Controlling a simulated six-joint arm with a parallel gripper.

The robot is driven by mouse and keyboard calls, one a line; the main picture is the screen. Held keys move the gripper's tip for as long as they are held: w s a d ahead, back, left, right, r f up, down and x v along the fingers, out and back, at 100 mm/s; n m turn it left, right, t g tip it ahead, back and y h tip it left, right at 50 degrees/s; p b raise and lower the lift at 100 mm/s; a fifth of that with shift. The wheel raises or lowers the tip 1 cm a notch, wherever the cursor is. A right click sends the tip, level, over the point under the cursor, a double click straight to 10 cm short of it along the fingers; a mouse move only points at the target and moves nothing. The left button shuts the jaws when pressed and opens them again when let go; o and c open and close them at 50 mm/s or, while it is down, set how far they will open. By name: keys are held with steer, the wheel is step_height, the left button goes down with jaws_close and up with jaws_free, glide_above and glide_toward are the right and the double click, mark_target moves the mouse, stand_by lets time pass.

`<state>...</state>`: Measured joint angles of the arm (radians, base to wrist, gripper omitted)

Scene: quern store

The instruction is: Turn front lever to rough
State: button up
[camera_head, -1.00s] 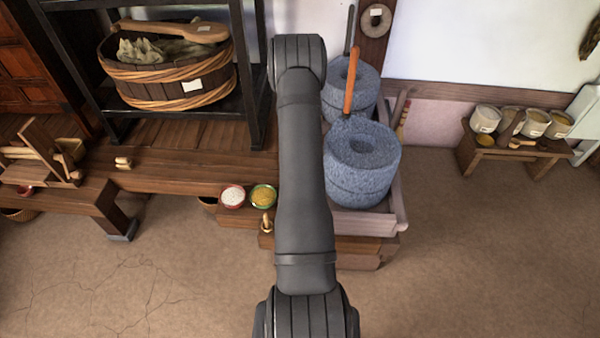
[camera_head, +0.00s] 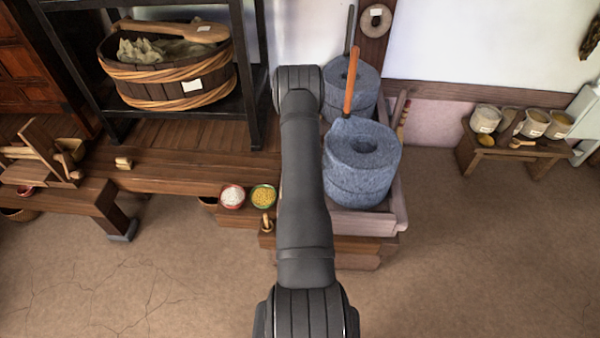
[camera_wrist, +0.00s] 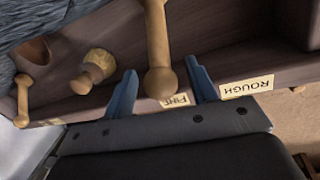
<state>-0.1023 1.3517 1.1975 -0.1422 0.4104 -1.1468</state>
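In the wrist view a wooden lever (camera_wrist: 158,55) with a rounded knob end points toward my gripper, its knob next to the FINE label (camera_wrist: 178,100) and partly covering it. The ROUGH label (camera_wrist: 246,87) is to the right, and both labels appear upside down. My gripper (camera_wrist: 161,77) is open, with one blue finger on each side of the lever and visible gaps between. In the head view my arm hides the gripper and this lever. The blue-grey stone quern (camera_head: 362,165) stands right of my arm, with an orange handle (camera_head: 350,82) upright on it.
In the wrist view a wooden plug (camera_wrist: 94,68) and a smaller lever (camera_wrist: 22,100) are to the left. In the head view a white-filled bowl (camera_head: 232,196) and a yellow-filled bowl (camera_head: 263,196) sit left of my arm. A second quern (camera_head: 352,85) stands behind.

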jaws_close()
steer(key=shift+s, duration=0.1)
steer(key=shift+s+d+n+y, duration=0.15)
steer(key=shift+s+n, duration=0.4)
steer(key=shift+n, duration=0.4)
steer(key=shift+s+d+n+y, duration=0.1)
steer(key=shift+s+n+y, duration=0.1)
steer(key=shift+s+n, duration=0.55)
steer(key=shift+s+d+n+y, duration=0.15)
steer(key=shift+s+n, duration=0.25)
steer(key=shift+n, duration=0.7)
steer(key=shift+o, duration=0.4)
jaws_free()
